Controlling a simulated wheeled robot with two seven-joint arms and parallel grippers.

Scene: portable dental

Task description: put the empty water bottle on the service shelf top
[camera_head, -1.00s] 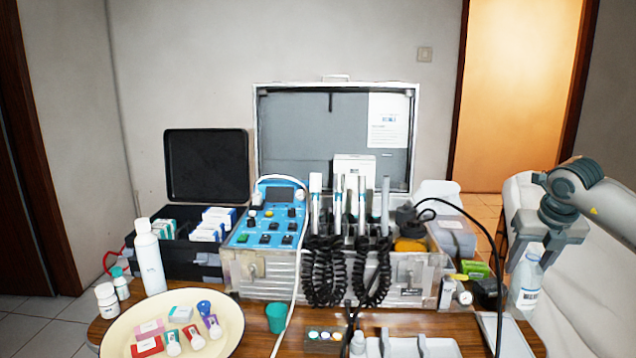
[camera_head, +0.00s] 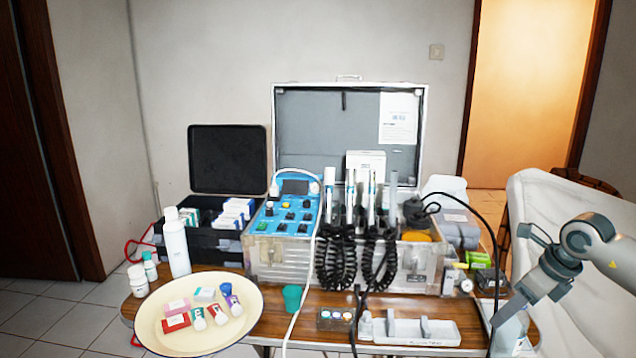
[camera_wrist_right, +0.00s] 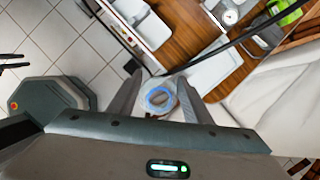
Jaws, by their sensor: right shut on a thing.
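My right gripper (camera_head: 535,292) is at the right front of the table in the head view. It is shut on the clear water bottle (camera_head: 510,332), which hangs below the jaws with its lower part cut off by the frame edge. In the right wrist view the bottle (camera_wrist_right: 160,98) shows end-on between the two fingers, with a blue ring at its top. The bottle overlaps the table's right front corner in the head view; I cannot tell whether it touches anything there. I cannot make out the service shelf top for sure. My left gripper is out of view.
The wooden table (camera_head: 330,298) carries an open metal dental case (camera_head: 290,268), a cream round tray (camera_head: 150,325) with small boxes and tubes, and a white holder tray (camera_head: 440,338). A black cable (camera_head: 490,232) loops near the right side. A white chair (camera_head: 535,205) stands at right.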

